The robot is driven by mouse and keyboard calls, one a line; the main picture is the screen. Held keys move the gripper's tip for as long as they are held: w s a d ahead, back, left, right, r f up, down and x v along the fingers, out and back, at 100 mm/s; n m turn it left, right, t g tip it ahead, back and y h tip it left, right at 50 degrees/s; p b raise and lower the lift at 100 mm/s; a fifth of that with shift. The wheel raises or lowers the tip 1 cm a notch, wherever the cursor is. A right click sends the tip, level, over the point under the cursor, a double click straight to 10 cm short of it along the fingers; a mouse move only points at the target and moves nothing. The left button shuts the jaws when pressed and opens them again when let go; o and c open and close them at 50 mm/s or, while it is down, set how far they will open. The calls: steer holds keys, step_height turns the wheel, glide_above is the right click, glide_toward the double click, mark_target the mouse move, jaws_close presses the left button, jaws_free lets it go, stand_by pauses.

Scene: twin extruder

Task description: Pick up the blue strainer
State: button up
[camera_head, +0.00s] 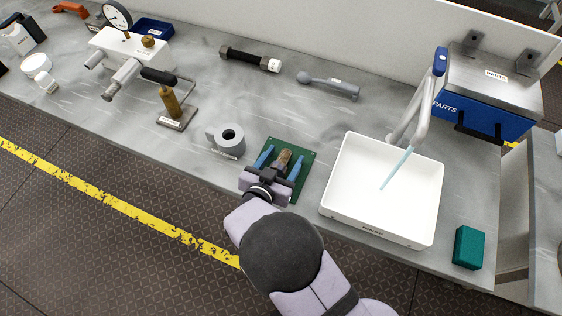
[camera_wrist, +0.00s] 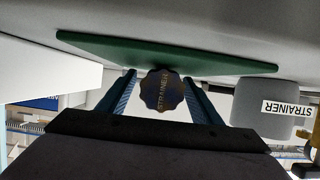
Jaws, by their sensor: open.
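A dark, lobed strainer (camera_wrist: 160,90) with a STRAINER label stands at the green mat in the wrist view. It looks dark navy there, but its visible part (camera_head: 283,158) looks brownish in the head view. The green mat (camera_head: 308,157) lies near the bench's front edge; it also shows in the wrist view (camera_wrist: 100,47). My gripper (camera_head: 283,154) is open, its two blue fingers on either side of the strainer. In the wrist view my fingers (camera_wrist: 159,78) flank it with small gaps; whether either touches it I cannot tell.
A grey ring-shaped part (camera_head: 211,138), labelled STRAINER in the wrist view (camera_wrist: 262,95), stands left of the mat. A white tray (camera_head: 332,205) stands close on the right. A brass-handled tool (camera_head: 170,100) is farther left.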

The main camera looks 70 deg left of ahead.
mark_target(283, 157)
steer(key=shift+c, duration=0.7)
steer(key=c, duration=1.1)
steer(key=shift+r, duration=0.2)
steer(key=shift+r+b, duration=0.85)
steer(key=shift+r, duration=4)
